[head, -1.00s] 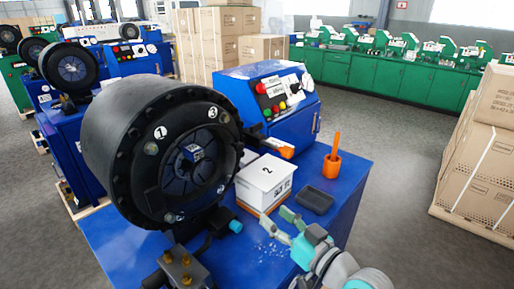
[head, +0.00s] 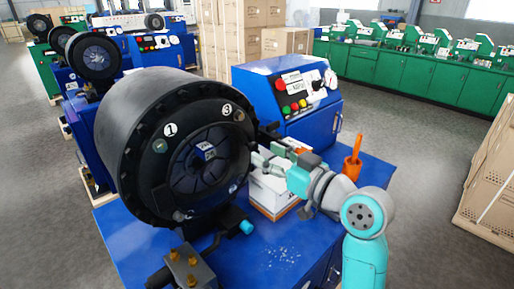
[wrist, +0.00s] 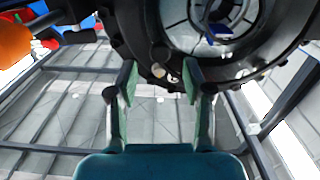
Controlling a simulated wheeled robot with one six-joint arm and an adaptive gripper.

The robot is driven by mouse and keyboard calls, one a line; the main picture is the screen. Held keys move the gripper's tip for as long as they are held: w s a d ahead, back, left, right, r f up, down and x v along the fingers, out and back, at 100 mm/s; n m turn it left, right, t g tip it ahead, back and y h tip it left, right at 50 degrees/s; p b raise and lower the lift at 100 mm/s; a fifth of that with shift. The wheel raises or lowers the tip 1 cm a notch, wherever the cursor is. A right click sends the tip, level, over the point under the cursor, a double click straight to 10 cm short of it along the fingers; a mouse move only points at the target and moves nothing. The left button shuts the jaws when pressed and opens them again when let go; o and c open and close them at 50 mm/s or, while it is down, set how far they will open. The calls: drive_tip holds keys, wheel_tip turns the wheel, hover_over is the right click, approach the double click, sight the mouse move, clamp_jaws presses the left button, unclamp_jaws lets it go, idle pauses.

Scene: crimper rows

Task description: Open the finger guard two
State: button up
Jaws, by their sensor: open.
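The crimper's round black head (head: 165,150) faces right in the head view. Its face carries white labels 1 and 3 near the top and dark segments around a central opening. I cannot make out a guard marked two. My gripper (head: 258,157) is open and empty at the right edge of this face, above the white box (head: 262,193). In the wrist view the open fingers (wrist: 159,83) point at the head's lower rim (wrist: 130,35). A small pale round knob (wrist: 158,70) shows between the fingertips, with no clear contact.
The blue control box (head: 290,100) with coloured buttons stands behind my gripper. An orange holder (head: 352,165) stands at the right on the blue table (head: 225,255). Brown cartons (head: 490,180) stand at the far right. The front tabletop is mostly clear, with scattered white bits.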

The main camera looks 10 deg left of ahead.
sight(255, 148)
drive_tip(key=shift+x, duration=2.15)
clamp_jaws()
